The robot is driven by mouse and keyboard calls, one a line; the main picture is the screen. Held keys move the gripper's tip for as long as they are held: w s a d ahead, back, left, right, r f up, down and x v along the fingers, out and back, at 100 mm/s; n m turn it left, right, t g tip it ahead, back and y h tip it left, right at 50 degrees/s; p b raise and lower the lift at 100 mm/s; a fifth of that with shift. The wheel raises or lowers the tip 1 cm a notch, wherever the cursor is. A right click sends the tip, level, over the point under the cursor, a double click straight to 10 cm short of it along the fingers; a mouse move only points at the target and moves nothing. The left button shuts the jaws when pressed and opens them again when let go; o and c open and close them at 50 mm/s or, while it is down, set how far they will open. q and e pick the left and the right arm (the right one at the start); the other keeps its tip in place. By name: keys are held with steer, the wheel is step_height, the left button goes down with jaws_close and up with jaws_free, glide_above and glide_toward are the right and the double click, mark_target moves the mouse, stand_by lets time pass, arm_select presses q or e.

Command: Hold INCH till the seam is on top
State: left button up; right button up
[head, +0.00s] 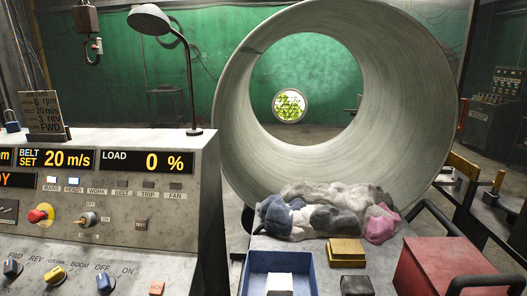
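A large hollow grey metal shell (420,100) lies on its side at centre right, its wide mouth facing me. A short dark line marks its rim at the upper left; I cannot tell whether it is the seam. The control console (190,213) stands at the left, with knobs and lamps. I can read no INCH label on it. An orange button (156,288) is cut by the bottom edge, its label not visible. The red knob (41,214) sits on a yellow plate. The load display (148,162) reads 0 %. Neither gripper is in view.
Crumpled rags (330,212) lie below the shell's mouth. In front are a blue tray (252,262) with a white block, a yellow block (345,250), a dark block (356,285) and a red box (440,265). A lamp (150,19) rises behind the console.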

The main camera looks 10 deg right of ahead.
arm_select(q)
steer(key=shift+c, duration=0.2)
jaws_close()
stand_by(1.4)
